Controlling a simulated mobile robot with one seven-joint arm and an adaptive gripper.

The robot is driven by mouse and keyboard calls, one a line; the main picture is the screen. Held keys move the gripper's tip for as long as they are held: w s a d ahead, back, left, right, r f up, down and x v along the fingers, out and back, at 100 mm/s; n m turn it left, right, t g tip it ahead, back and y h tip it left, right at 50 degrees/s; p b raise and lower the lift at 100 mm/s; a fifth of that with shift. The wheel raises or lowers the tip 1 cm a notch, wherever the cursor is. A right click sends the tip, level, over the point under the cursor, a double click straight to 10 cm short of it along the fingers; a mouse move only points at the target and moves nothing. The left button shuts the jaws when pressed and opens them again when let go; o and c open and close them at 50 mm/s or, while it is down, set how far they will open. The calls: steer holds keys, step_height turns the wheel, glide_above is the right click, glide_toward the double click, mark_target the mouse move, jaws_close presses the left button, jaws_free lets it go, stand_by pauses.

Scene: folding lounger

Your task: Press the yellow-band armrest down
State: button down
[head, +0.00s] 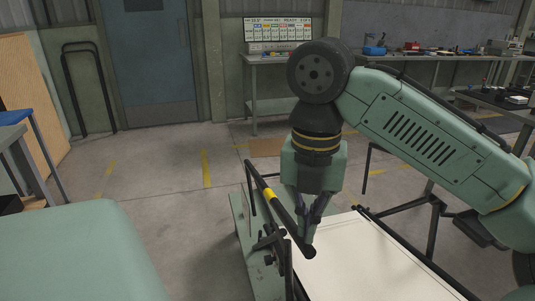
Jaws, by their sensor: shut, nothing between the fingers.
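The yellow-band armrest (270,195) is a dark bar with a yellow band on the left side of the lounger. It slopes from upper left to lower right, with its dark end near the lounger's side frame. My gripper (308,237) points down beside the armrest's near end, with its fingers shut and empty. It overlaps the bar in this view; I cannot tell whether it touches it. The lounger's pale panel (365,265) lies to the right of the bar. Part of the lounger is hidden behind my arm.
A green side plate (246,240) stands under the armrest. A dark frame post (432,225) rises on the right.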

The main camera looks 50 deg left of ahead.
steer(key=shift+f+b, duration=2.05)
steer(key=shift+f, duration=3.5)
step_height(320, 180, up, 7)
steer(key=p, duration=0.8)
steer(key=shift+r+p, duration=0.15)
steer(key=shift+p, duration=0.15)
